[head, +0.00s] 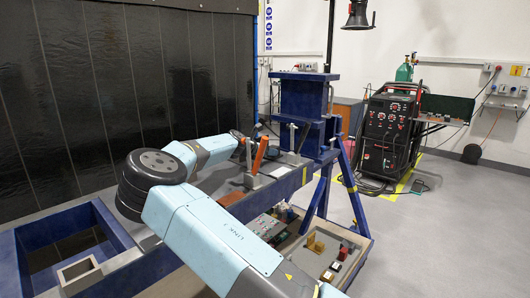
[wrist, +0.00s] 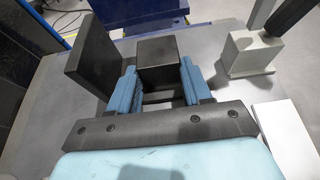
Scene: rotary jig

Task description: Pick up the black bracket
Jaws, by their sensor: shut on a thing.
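The black bracket (wrist: 92,55) fills the middle of the wrist view, with a tall flat plate at the left and a square block part at the right. My gripper (wrist: 158,72) has its two blue fingers on either side of the block part and is shut on it. Whether the bracket's underside touches the grey table top (wrist: 60,125) cannot be told. In the head view my arm reaches over the blue-framed bench, and my gripper (head: 241,143) is small at its far end, so the bracket is hard to make out there.
A toggle clamp with an orange handle (head: 260,155) stands just right of my gripper. A grey clamp base (wrist: 250,52) stands right of the bracket in the wrist view. A blue upright fixture (head: 305,98) rises behind. A parts tray (head: 365,240) sits lower right.

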